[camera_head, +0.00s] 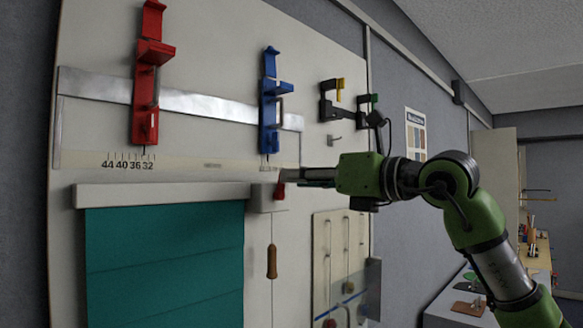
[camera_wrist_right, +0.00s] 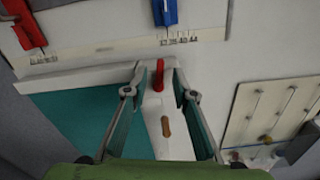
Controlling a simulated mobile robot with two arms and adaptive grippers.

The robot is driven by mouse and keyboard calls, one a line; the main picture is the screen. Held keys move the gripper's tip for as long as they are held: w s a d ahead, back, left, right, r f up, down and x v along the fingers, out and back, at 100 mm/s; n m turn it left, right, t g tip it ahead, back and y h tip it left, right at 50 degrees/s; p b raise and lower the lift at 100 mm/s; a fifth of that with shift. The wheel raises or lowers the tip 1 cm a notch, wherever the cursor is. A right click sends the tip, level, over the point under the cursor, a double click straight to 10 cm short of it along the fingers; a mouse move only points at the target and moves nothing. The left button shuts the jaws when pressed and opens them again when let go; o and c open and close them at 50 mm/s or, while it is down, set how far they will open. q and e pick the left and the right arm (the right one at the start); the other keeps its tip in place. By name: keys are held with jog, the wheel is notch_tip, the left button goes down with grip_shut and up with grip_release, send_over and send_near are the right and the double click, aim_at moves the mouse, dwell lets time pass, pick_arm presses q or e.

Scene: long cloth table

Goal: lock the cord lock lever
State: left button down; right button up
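The cord lock lever is a small red lever (camera_head: 280,190) on a white housing (camera_head: 262,201) at the right end of the blind's white headrail (camera_head: 160,194). In the right wrist view the red lever (camera_wrist_right: 159,74) shows between the fingers. My right gripper (camera_head: 290,177) is at the lever, and its fingertips cover part of the housing in the head view. In the wrist view the right gripper (camera_wrist_right: 160,82) is open, with one finger on each side of the lever. I cannot tell whether a finger touches it. My left gripper is not in view.
The teal blind (camera_head: 165,265) hangs below the headrail. A cord with a brown wooden handle (camera_head: 272,262) hangs under the housing. Red (camera_head: 146,90) and blue (camera_head: 270,105) sliders sit on a metal rail above. A slotted panel (camera_head: 335,262) is to the right.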

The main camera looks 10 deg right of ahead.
aim_at(281, 185)
jog(key=x, duration=0.2)
jog(key=shift+w+a+p, duration=0.15)
jog(key=shift+w+p, duration=0.1)
jog(key=shift+p, duration=0.1)
grip_shut()
